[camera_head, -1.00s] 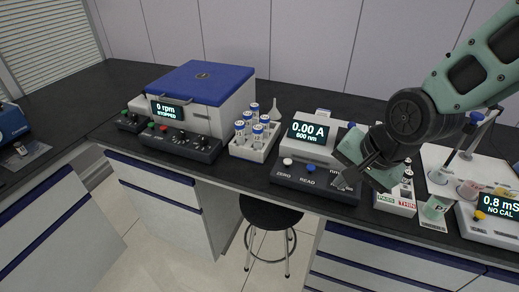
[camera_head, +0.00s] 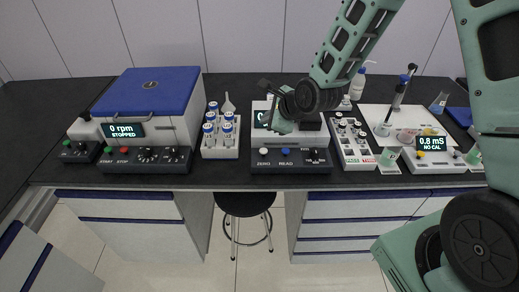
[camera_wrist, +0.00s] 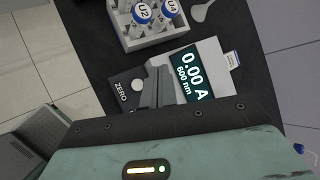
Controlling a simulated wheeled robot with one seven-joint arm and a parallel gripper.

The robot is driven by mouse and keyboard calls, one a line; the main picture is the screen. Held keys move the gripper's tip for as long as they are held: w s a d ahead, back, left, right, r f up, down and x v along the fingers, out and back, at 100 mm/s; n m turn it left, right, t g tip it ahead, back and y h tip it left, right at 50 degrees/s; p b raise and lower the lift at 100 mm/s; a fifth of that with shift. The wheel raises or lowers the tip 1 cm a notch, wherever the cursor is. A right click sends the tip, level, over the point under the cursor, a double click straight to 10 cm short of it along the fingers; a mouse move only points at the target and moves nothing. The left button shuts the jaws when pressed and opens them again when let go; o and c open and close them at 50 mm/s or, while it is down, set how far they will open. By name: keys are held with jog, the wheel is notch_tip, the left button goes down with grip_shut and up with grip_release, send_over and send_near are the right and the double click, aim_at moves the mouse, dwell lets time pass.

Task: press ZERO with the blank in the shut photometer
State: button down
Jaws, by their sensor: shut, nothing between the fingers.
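The photometer stands on the dark bench in the head view; its dark front panel (camera_head: 290,166) carries a white ZERO button (camera_head: 264,151) and a blue READ button (camera_head: 285,151). My gripper (camera_head: 272,127) is over it and covers part of its display. In the wrist view the shut, empty fingers (camera_wrist: 160,74) are above the panel, beside the white ZERO button (camera_wrist: 137,85); I see no contact. The display (camera_wrist: 192,75) reads 0.00 A, 600 nm. I cannot make out the blank inside or the lid clearly.
A rack of capped vials (camera_head: 220,150) and a blue-lidded centrifuge (camera_head: 150,108), reading 0 rpm STOPPED, stand to the left. A white tray of small items (camera_head: 352,160) and a meter reading 0.8 mS NO CAL (camera_head: 432,143) are to the right. A stool (camera_head: 244,203) is below the bench.

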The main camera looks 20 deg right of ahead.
jog(key=b, duration=0.7)
send_near(262, 149)
jog(key=w+f, duration=0.1)
jog(key=w+a, duration=0.1)
jog(key=w, duration=0.1)
jog(key=w+a+f, duration=0.1)
jog(key=w, duration=0.1)
jog(key=shift+f, duration=0.35)
dwell(1.2)
jog(key=shift+f+b, duration=0.45)
jog(key=shift+f+b, duration=0.65)
jog(key=shift+f, duration=0.2)
dwell(0.8)
jog(key=shift+r, duration=0.15)
jog(key=shift+r+p, duration=1.15)
jog(key=shift+r, duration=0.1)
jog(key=shift+r+p, duration=2.1)
jog(key=shift+r, duration=0.3)
